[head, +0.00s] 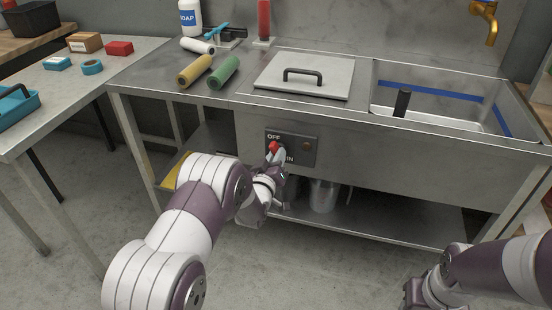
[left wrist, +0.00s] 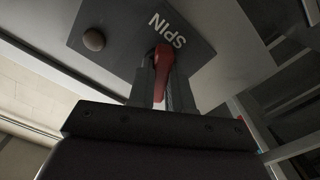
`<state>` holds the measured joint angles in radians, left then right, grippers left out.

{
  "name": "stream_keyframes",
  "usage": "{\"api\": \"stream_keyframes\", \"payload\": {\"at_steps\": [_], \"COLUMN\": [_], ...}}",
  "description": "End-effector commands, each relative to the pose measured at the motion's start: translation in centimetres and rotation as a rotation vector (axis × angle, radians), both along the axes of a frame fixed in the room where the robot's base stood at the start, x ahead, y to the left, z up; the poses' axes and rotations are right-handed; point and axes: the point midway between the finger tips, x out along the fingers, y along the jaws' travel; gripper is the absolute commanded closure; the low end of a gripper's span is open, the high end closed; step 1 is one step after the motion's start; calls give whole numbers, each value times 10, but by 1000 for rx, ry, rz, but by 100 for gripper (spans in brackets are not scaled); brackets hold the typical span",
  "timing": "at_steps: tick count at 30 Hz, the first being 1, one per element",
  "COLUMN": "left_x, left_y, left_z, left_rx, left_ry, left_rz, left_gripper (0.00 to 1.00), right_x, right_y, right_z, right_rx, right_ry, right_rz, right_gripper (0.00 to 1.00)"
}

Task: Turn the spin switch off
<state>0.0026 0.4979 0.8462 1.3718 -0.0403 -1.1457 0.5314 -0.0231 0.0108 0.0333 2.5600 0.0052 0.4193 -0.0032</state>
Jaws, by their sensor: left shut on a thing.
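The spin switch is a red lever (head: 273,147) on a dark panel (head: 309,135) in the front of the steel sink unit. The panel reads OFF at its upper left and has SPIN lettering lower down, partly hidden by my gripper. A brown round knob or lamp (head: 307,146) sits at the panel's right. My left gripper (head: 273,158) is at the panel, shut on the red lever. In the left wrist view the red lever (left wrist: 163,62) stands between the two fingers, beside the word SPIN. My right gripper (head: 415,296) is low at the bottom right, away from the unit; its fingers are unclear.
A square lid with a black handle (head: 302,76) lies on the counter, left of the open basin (head: 440,117). Yellow (head: 195,71) and green (head: 223,73) rollers lie at the counter's left. A lower shelf (head: 385,218) holds clear containers (head: 323,196) below the panel.

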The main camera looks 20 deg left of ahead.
Motion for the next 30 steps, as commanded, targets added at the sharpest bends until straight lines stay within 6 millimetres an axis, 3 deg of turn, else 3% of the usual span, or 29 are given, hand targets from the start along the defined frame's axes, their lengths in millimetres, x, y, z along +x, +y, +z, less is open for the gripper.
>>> {"api": "stream_keyframes", "payload": {"at_steps": [15,30], "left_x": [0,0], "left_y": [0,0], "left_z": [-1,-1], "left_rx": [400,529], "left_ry": [-11,-16], "left_rz": [0,0], "left_gripper": [100,100], "right_x": [0,0], "right_y": [0,0], "right_z": [-6,-8], "right_rx": [0,0], "right_ry": [0,0], "right_rz": [0,0], "right_gripper": [57,57]}}
